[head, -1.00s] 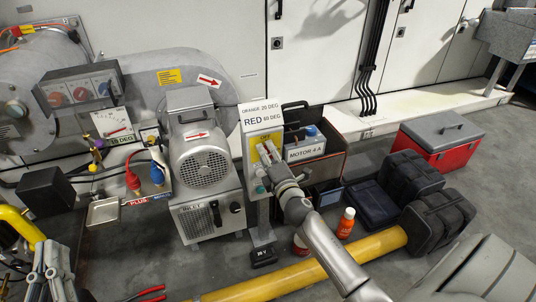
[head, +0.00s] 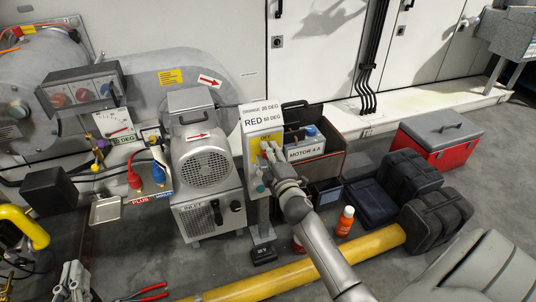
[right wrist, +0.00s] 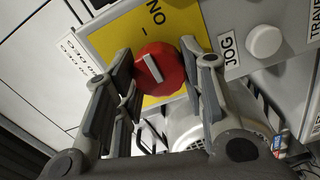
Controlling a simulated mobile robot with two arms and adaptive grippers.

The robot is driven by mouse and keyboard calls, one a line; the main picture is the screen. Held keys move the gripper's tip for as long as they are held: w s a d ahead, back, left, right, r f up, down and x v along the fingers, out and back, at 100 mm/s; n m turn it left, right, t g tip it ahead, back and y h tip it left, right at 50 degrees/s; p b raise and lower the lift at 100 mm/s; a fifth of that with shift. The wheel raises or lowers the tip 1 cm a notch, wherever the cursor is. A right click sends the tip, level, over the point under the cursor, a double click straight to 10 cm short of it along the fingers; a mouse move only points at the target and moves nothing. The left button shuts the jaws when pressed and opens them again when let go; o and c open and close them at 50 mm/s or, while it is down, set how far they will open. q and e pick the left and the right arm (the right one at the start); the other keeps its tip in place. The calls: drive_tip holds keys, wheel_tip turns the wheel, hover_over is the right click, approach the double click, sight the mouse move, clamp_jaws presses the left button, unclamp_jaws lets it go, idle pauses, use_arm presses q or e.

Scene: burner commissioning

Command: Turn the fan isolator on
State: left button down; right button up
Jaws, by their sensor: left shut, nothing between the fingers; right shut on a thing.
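The fan isolator is a grey box (head: 264,117) on a post, with a yellow plate and a red knob. In the right wrist view the red knob (right wrist: 161,74) sits on the yellow plate (right wrist: 185,20), which carries the word ON and a line mark. The knob's white bar slants in the picture. My right gripper (right wrist: 158,66) is shut on the knob, with a finger on either side. In the head view my right gripper (head: 272,158) hides the knob. My left gripper (head: 73,280) is shut and empty at the lower left.
A white JOG button (right wrist: 263,41) sits beside the yellow plate. A fan motor (head: 203,160) stands left of the isolator. An open box with a MOTOR 4 A label (head: 306,151) stands right of it.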

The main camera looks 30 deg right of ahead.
drive_tip(key=o, duration=1)
drive_tip(key=shift+s, duration=0.1)
drive_tip(key=v, duration=1.1)
drive_tip(key=shift+s+f, duration=0.1)
drive_tip(key=shift+s, duration=0.3)
